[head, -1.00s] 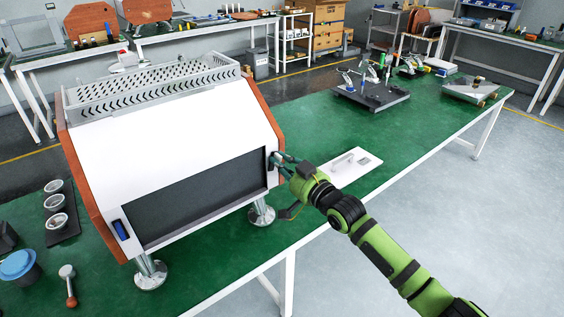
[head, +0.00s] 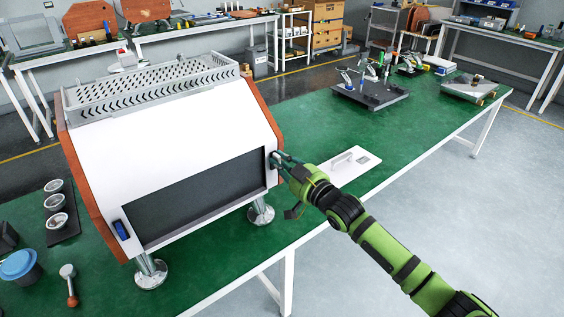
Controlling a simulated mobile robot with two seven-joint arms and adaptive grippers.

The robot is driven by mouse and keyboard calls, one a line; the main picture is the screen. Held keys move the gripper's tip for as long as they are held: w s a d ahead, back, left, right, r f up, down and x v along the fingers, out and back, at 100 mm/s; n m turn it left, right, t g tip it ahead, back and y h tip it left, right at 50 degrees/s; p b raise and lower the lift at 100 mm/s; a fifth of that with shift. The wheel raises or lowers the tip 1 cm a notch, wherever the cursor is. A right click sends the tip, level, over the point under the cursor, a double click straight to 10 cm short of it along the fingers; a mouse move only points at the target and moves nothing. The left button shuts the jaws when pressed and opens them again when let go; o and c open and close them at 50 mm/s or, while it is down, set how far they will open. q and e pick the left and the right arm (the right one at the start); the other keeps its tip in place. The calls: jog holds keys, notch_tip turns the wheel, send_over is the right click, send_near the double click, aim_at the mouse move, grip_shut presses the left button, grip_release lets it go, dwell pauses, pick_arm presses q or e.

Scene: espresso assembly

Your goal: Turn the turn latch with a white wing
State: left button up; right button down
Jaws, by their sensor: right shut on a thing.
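The espresso machine (head: 180,140) has a white front, wooden side panels and a dark recessed opening (head: 195,200). It stands on metal feet on the green table. My right gripper (head: 276,160) is at the right edge of the white front, beside the dark opening. It is shut on a small part there, at the place of the turn latch. The fingers cover that part, so its white wing and its angle cannot be made out. My left gripper is not in view.
A white plate with a handle (head: 350,163) lies on the table right of the machine. A blue-lidded container (head: 19,267), a portafilter-like tool (head: 69,285) and several small cups (head: 55,203) are at the left. A dark fixture board (head: 372,95) stands farther back.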

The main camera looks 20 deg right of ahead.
jog(key=c, duration=1.2)
grip_release()
jog(key=v, duration=1.2)
